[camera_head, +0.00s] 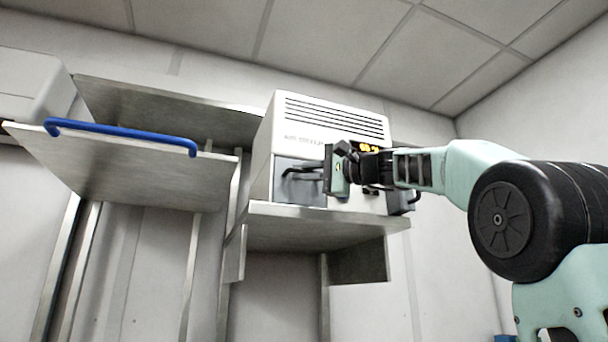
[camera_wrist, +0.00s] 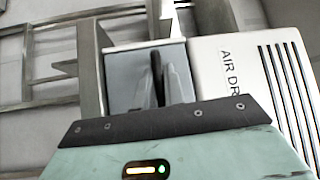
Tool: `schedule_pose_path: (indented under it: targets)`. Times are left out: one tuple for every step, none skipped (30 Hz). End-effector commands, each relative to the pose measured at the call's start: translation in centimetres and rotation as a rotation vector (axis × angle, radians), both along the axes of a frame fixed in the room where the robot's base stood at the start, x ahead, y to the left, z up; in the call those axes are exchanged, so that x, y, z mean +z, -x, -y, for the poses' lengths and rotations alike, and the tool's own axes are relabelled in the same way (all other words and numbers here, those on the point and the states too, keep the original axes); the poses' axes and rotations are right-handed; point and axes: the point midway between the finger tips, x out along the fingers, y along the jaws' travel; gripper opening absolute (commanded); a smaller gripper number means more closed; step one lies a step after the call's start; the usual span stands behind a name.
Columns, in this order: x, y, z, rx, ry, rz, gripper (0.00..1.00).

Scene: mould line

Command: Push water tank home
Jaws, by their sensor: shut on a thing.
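The water tank (camera_head: 302,191) is a grey block at the lower left of the white air dryer's front (camera_head: 325,112). In the wrist view, the tank's grey face (camera_wrist: 124,76) shows beside the white panel lettered "AIR DR" (camera_wrist: 232,62). My gripper (camera_head: 292,173) reaches in from the right at the tank's front. In the wrist view, my gripper's fingers (camera_wrist: 160,78) are closed around a dark upright handle (camera_wrist: 157,66) on the tank. My wrist hides part of the dryer's front. I cannot tell how far the tank stands out from the housing.
The dryer stands on a grey metal shelf (camera_head: 290,214). To the left is a tilted metal panel (camera_head: 150,175) with a blue bar handle (camera_head: 120,133). A yellow-lit display (camera_head: 369,148) is close above my wrist. Open space lies below the shelf.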

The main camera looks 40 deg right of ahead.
Motion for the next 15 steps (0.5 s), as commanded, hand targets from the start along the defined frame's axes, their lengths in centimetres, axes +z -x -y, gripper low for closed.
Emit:
schedule_pose_path:
  targets:
    - [0.03, -0.20, 0.21, -0.005, -0.004, 0.001, 0.00]
    - [0.04, -0.21, 0.22, -0.006, -0.004, 0.001, 0.00]
    - [0.04, -0.22, 0.23, -0.006, -0.004, 0.001, 0.00]
    - [0.04, -0.22, 0.24, -0.006, -0.005, 0.001, 0.00]
    - [0.05, -0.23, 0.25, -0.007, -0.005, 0.001, 0.14]
    - [0.05, -0.24, 0.25, -0.007, -0.005, 0.001, 0.25]
    - [0.05, -0.23, 0.24, -0.007, -0.005, 0.001, 0.33]
    - [0.04, -0.23, 0.23, -0.006, -0.004, 0.001, 0.33]
    - [0.02, -0.23, 0.23, -0.006, -0.004, 0.000, 0.33]
    - [0.00, -0.24, 0.21, -0.006, -0.004, 0.000, 0.33]
    - [0.00, -0.24, 0.21, -0.005, -0.004, 0.000, 0.33]
    - [-0.01, -0.23, 0.20, -0.005, -0.004, 0.000, 0.33]
    - [-0.02, -0.23, 0.19, -0.005, -0.004, 0.000, 0.33]
    - [-0.02, -0.23, 0.19, -0.005, -0.003, -0.001, 0.33]
    - [-0.03, -0.22, 0.18, -0.005, -0.003, -0.001, 0.33]
